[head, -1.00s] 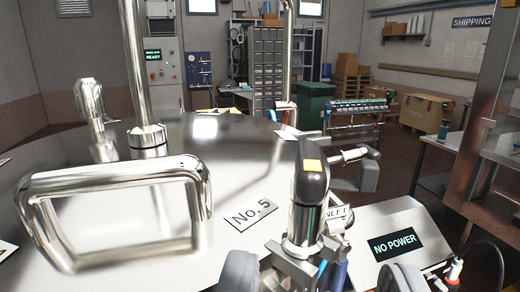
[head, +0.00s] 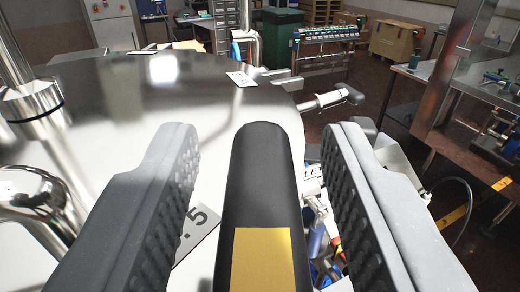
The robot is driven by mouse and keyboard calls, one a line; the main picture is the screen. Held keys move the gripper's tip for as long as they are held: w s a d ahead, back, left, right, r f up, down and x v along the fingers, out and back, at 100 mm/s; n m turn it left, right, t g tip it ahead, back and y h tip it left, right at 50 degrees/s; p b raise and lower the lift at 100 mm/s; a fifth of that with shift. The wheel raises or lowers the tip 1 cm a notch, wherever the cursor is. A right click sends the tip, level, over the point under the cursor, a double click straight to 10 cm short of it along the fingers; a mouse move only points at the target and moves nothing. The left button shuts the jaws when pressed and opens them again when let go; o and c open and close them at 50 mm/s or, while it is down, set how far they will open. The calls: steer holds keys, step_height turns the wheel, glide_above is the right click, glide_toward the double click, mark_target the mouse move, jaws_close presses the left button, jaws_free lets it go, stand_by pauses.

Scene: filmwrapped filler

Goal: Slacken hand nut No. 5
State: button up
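The hand nut (head: 262,170) has a dark, rounded black grip with a yellow patch (head: 264,260) and stands in the middle of the head view, running down past the lower edge. My gripper (head: 262,140) is open, with one grey studded finger pad on each side of the black grip. A gap shows between the grip and each pad, so neither appears to touch it. The No. 5 label (head: 198,232) lies on the steel lid (head: 130,95) left of the grip, partly hidden by the left finger. The nut's lower part is out of view.
A polished steel handle (head: 35,200) and an upright pipe (head: 12,65) stand on the lid at the left. A lever (head: 325,98) projects right of the lid edge. Blue fittings and cables sit low at the right. A steel bench (head: 440,95) stands farther right.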

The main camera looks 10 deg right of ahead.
jaws_close()
steer(key=shift+d, duration=0.15)
steer(key=shift+f+y+b, duration=0.1)
steer(key=shift+y+b, duration=0.2)
steer(key=shift+b, duration=0.1)
